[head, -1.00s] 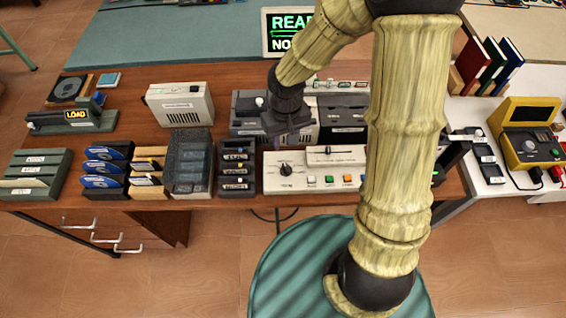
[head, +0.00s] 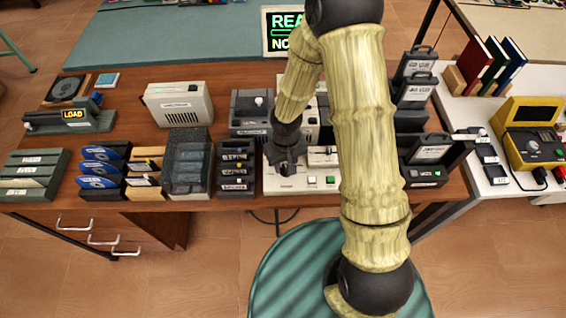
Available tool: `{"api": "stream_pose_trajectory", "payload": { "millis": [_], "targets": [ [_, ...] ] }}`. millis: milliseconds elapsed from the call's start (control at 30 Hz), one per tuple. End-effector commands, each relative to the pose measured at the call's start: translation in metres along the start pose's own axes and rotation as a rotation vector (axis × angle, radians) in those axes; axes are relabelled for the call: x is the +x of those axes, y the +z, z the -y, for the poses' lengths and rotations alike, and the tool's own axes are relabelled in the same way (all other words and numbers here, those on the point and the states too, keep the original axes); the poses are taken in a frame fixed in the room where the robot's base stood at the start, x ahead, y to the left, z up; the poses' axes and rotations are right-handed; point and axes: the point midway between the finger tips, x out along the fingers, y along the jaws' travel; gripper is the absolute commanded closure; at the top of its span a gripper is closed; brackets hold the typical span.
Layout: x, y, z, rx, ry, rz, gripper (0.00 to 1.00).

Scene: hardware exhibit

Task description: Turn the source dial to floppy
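The source dial is a small dark knob with a pointer on the left part of the cream control panel (head: 310,184), near the front edge of the table. My gripper (head: 286,168) is right over the dial's place and hides it in the head view. I cannot tell whether the fingers touch the dial or which way its pointer faces. The fingers are dark and small, so their opening cannot be made out. The label under the dial is too small to read.
A green button (head: 330,180) and a slider (head: 322,152) lie right of my gripper on the same panel. A rack of dark cartridges (head: 236,165) stands close on the left. Grey drive units (head: 252,110) stand behind. My arm hides the panel's right part.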

Motion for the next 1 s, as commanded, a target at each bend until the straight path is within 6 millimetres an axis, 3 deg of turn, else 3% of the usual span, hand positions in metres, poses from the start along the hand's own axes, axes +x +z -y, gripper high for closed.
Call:
{"api": "stream_pose_trajectory", "payload": {
  "millis": [100,267,333,367,667,1000],
  "targets": [
    [0.0,0.0,0.0,0.0,0.0,0.0,0.68],
    [-0.001,0.0,0.0,0.001,0.0,0.0,1.0],
    [-0.001,0.0,0.0,0.0,0.0,0.0,1.0],
    [0.0,-0.003,0.01,-0.004,0.0,-0.001,1.0],
    [-0.001,-0.001,0.002,-0.034,-0.003,-0.004,1.0],
    [-0.001,-0.001,0.001,-0.21,-0.002,-0.004,1.0]
  ]
}}
